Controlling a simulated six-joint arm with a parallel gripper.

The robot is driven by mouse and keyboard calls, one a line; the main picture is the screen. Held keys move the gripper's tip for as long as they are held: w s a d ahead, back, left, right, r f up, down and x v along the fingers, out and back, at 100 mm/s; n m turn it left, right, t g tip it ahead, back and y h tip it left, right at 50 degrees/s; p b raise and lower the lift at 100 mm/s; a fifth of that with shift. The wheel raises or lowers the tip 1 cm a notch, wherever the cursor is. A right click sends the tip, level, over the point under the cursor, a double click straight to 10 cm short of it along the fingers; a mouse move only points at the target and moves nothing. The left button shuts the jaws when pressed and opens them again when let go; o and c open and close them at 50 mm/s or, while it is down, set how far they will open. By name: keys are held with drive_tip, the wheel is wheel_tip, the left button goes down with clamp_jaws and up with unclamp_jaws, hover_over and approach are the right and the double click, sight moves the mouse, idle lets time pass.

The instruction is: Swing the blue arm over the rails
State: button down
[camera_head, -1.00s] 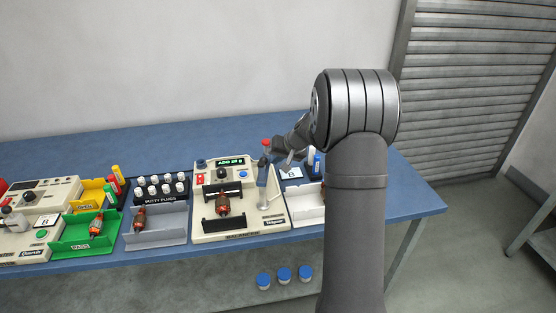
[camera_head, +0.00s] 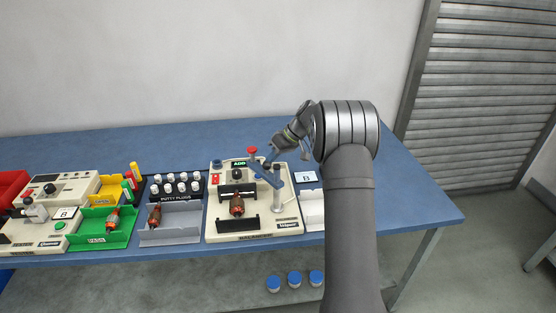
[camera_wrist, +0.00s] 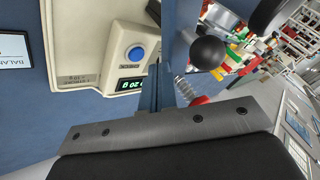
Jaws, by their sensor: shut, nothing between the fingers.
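The balancer (camera_head: 214,228) carries a back black rail (camera_head: 228,189) and a front black rail (camera_head: 252,223), with a copper-and-red armature (camera_head: 237,206) between them. The blue arm (camera_head: 266,175) is joined to a grey post at the right and slants back-left, its free end near the back rail's right part. A red knob (camera_head: 252,150) stands above that end; it also shows in the wrist view (camera_wrist: 200,101). My gripper (camera_head: 271,157) is shut and empty, close behind the blue arm. Whether they touch is unclear. In the wrist view, its fingers (camera_wrist: 155,85) are close together beside the arm.
The balancer's display (camera_head: 239,164) and blue button (camera_wrist: 136,53) are close by. A putty plug rack (camera_head: 177,186), grey tray (camera_head: 180,221) and green tray (camera_head: 92,232) stand left. A label card (camera_head: 306,176) and white tray (camera_head: 313,209) are right. The back bench is clear.

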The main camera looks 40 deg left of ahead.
sight(257, 167)
drive_tip(key=s+a+n+g+h, duration=0.1)
drive_tip(key=s+n, duration=0.1)
drive_tip(key=n, duration=0.1)
drive_tip(key=shift+a, duration=0.15)
drive_tip(key=shift+s+a+n+g+h, duration=0.2)
drive_tip(key=shift+s+n+g+h, duration=0.2)
drive_tip(key=shift+s+n+h, duration=0.25)
drive_tip(key=s+n, duration=0.1)
drive_tip(key=s, duration=0.2)
drive_tip(key=shift+s+a+n+h, duration=0.15)
drive_tip(key=shift+a+n+h, duration=0.05)
drive_tip(key=shift+n+h, duration=0.15)
drive_tip(key=shift+s+d, duration=0.2)
drive_tip(key=shift+s, duration=0.35)
drive_tip(key=shift+s+d, duration=0.15)
drive_tip(key=shift+s, duration=0.35)
